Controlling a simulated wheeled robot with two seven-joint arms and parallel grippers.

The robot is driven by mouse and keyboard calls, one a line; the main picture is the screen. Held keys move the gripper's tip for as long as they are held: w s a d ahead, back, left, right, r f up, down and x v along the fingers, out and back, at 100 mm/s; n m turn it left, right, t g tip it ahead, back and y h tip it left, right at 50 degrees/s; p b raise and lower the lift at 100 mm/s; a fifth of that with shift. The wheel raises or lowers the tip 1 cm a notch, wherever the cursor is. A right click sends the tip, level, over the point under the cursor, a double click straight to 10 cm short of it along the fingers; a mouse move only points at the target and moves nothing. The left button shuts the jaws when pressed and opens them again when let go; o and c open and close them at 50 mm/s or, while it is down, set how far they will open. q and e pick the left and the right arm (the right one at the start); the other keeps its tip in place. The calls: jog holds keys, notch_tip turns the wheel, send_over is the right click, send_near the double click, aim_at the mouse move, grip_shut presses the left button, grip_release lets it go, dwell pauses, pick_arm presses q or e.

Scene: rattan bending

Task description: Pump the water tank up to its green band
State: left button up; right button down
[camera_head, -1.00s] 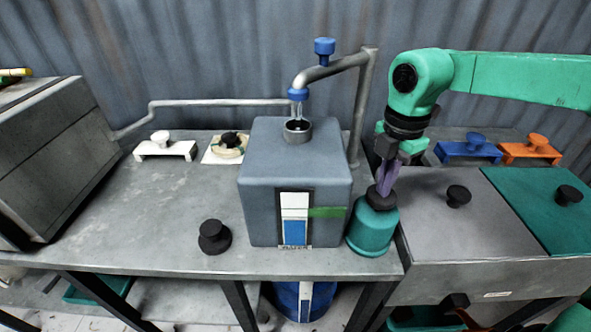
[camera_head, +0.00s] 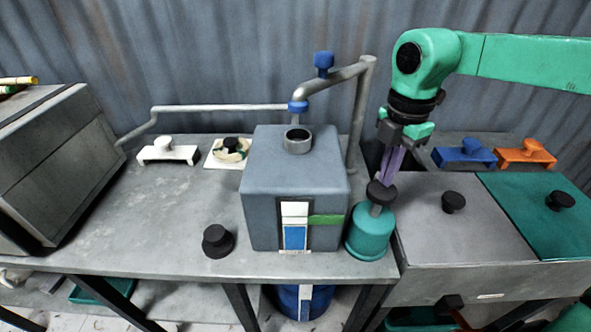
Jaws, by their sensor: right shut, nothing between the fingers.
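The grey-blue water tank (camera_head: 262,180) stands on the bench, with a white gauge on its front. The blue level (camera_head: 295,238) in the gauge has its top about at the lower edge of the green band (camera_head: 326,219). The teal pump (camera_head: 370,236) stands right of the tank, its black knob (camera_head: 380,193) raised on a grey rod. My right gripper (camera_head: 387,180) is shut and empty, its purple fingers pointing down at the knob; whether they touch it I cannot tell. A spout with a blue tip (camera_head: 298,106) hangs over the tank opening, with no stream showing. My left gripper is out of view.
A loose black knob (camera_head: 217,240) stands on the bench front. White (camera_head: 168,151), blue (camera_head: 464,152) and orange (camera_head: 526,152) handled blocks stand at the back. Lidded grey and teal bins fill the right side. The left bench top is mostly clear.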

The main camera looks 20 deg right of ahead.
aim_at(383, 189)
jog(key=shift+f, duration=0.1)
dwell(0.3)
notch_tip(383, 189, down, 6)
jog(key=b, duration=0.6)
jog(key=shift+s+f, duration=0.1)
jog(key=shift+f, duration=0.15)
notch_tip(383, 189, up, 7)
jog(key=p, duration=0.5)
jog(key=shift+f, duration=0.15)
jog(key=shift+f+b, duration=2.9)
jog(key=shift+f, duration=0.4)
notch_tip(383, 189, up, 7)
jog(key=p, duration=0.4)
jog(key=shift+f+p, duration=0.2)
jog(key=shift+p, duration=0.2)
